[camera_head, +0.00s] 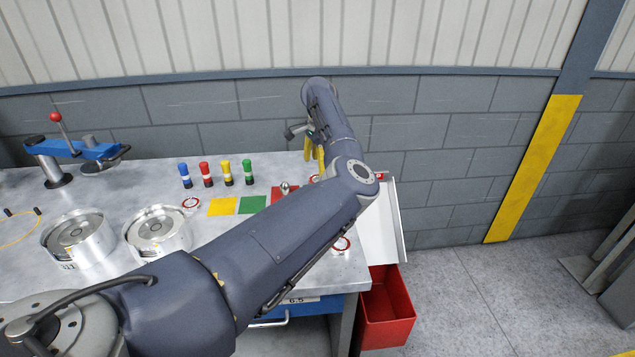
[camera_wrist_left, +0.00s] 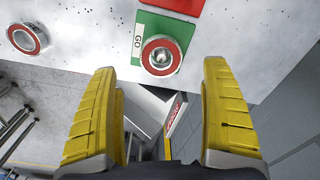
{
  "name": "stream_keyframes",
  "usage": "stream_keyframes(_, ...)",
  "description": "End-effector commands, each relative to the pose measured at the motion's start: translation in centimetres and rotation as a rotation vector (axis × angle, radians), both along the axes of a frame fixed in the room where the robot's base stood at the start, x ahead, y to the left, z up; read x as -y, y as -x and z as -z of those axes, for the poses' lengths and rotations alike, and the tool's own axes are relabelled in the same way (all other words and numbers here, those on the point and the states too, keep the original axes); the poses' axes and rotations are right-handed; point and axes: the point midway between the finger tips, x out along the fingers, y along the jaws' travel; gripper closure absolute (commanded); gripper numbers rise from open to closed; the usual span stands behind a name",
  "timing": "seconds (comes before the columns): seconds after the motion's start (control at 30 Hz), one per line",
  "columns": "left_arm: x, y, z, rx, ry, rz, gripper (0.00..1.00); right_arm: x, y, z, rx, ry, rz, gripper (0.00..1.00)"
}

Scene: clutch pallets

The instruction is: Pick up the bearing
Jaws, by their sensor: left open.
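In the left wrist view, a bearing (camera_wrist_left: 161,55) with a red ring and metal rim sits on a green block marked GO, with a rounded silver pin in its middle. A second red-ringed bearing (camera_wrist_left: 28,38) lies on the table at the upper left. My left gripper (camera_wrist_left: 160,85) is open and empty; its yellow fingers stand either side of the GO-block bearing in the picture, apart from it. In the head view, the left gripper (camera_head: 314,158) is at the table's back right, partly hidden by my arm. Bearings also show there at the front right (camera_head: 341,244) and left (camera_head: 191,202). My right gripper is out of view.
Two round metal housings (camera_head: 78,239) (camera_head: 158,231), several coloured cylinders (camera_head: 205,175) and yellow (camera_head: 223,207) and green (camera_head: 252,204) squares are on the table. A blue press (camera_head: 90,150) stands at the back left. A red bin (camera_head: 387,308) hangs at the right side.

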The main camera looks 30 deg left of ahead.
Motion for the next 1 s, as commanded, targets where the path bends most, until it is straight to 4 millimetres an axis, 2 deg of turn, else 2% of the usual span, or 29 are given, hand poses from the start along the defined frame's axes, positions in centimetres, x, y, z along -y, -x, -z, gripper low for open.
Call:
stream_keyframes(0.23, -0.1, 0.0, 1.1, -0.001, 0.001, -0.001, 0.19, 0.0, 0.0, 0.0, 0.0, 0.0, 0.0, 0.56)
stream_keyframes(0.6, -0.3, 0.0, 5.2, -0.001, -0.001, 0.001, 0.19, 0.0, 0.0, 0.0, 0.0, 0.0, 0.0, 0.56)
stream_keyframes(1.0, -0.3, -0.1, 5.7, 0.0, 0.0, 0.001, 0.21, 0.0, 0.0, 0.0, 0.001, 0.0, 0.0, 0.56)
